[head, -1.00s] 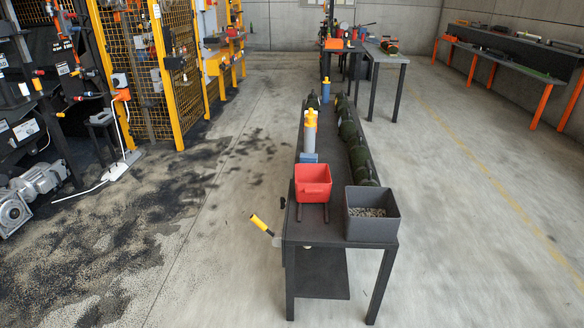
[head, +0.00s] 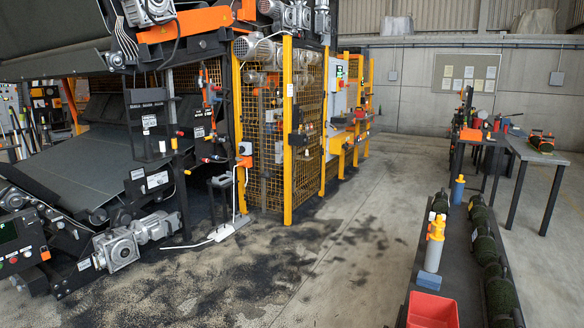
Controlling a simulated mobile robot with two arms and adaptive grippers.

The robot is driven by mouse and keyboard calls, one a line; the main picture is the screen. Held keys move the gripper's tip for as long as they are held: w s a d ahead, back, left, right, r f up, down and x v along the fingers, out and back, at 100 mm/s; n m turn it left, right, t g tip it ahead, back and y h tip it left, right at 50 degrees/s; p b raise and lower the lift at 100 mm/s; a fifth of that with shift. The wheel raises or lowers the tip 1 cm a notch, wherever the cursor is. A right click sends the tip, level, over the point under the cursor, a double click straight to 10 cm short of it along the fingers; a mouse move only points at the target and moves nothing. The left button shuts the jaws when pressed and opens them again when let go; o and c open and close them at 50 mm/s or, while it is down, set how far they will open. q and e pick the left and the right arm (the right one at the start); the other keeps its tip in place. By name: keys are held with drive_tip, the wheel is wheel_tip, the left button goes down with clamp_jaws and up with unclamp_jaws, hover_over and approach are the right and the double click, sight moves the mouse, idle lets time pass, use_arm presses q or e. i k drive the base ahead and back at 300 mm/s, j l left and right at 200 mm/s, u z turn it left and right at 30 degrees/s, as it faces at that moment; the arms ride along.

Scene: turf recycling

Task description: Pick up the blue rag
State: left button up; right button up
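A small flat blue thing, which looks like the blue rag (head: 429,280), lies on the long dark bench (head: 455,255) at the lower right. It is at the near foot of a grey bottle with a yellow top (head: 434,248). It is too small to make out folds or cloth texture. Neither of my grippers shows in the head view.
A red bin (head: 432,311) is cut by the bottom edge, and dark green turf rolls (head: 485,245) line the bench's right side. A blue bottle (head: 458,190) stands farther back. A yellow mesh fence (head: 310,120) and machinery fill the left. Open floor (head: 350,270) lies between.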

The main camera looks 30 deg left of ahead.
sight(426, 280)
drive_tip(key=i+j+u, duration=0.35)
drive_tip(key=j, duration=0.15)
drive_tip(key=i+j+u, duration=0.7)
drive_tip(key=i+j, duration=0.2)
drive_tip(key=i, duration=0.35)
drive_tip(key=i+j, duration=0.2)
drive_tip(key=i, duration=0.3)
drive_tip(key=i+l+z, duration=0.1)
drive_tip(key=i+z, duration=0.65)
drive_tip(key=z, duration=0.2)
drive_tip(key=i+j+z, duration=0.2)
drive_tip(key=i+z, duration=0.25)
drive_tip(key=i+j+z, duration=0.3)
drive_tip(key=z, duration=0.15)
